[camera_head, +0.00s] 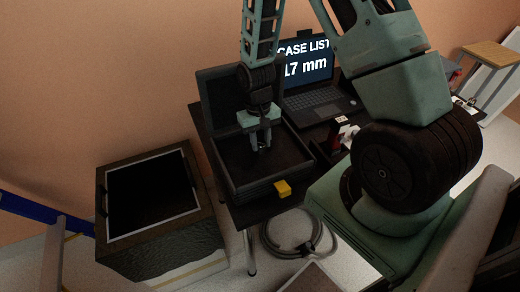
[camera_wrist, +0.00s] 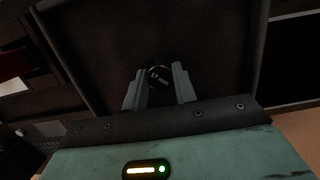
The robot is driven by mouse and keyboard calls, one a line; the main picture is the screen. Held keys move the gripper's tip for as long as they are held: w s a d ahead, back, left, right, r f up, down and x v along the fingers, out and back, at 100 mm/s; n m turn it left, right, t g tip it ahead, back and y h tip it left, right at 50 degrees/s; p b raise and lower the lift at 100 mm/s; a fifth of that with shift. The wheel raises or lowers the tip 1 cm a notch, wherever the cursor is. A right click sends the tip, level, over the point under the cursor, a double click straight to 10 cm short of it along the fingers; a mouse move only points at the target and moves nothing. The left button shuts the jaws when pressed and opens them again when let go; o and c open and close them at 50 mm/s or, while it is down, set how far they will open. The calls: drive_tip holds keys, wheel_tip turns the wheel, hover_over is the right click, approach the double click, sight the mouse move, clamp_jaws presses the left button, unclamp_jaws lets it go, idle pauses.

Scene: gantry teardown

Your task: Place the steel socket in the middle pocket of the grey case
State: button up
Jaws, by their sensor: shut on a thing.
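My gripper (camera_head: 261,141) points down over the open grey case (camera_head: 262,188), inside the outline of its tray. The case lid stands open at the back, and a yellow latch (camera_head: 283,188) is at the case's front edge. The case interior is dark, so I cannot make out the pockets or tell whether the socket touches the floor of the case.
A laptop (camera_head: 318,100) behind the case shows "CASE LIST 17 mm". A dark-topped box (camera_head: 152,195) stands left of the table. A coiled cable (camera_head: 290,240) lies on the floor in front. Small red and white items (camera_head: 341,130) sit right of the case.

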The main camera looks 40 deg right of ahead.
sight(261, 151)
drive_tip(key=shift+f, duration=2.15)
drive_tip(key=shift+f, duration=0.15)
drive_tip(key=o, duration=1)
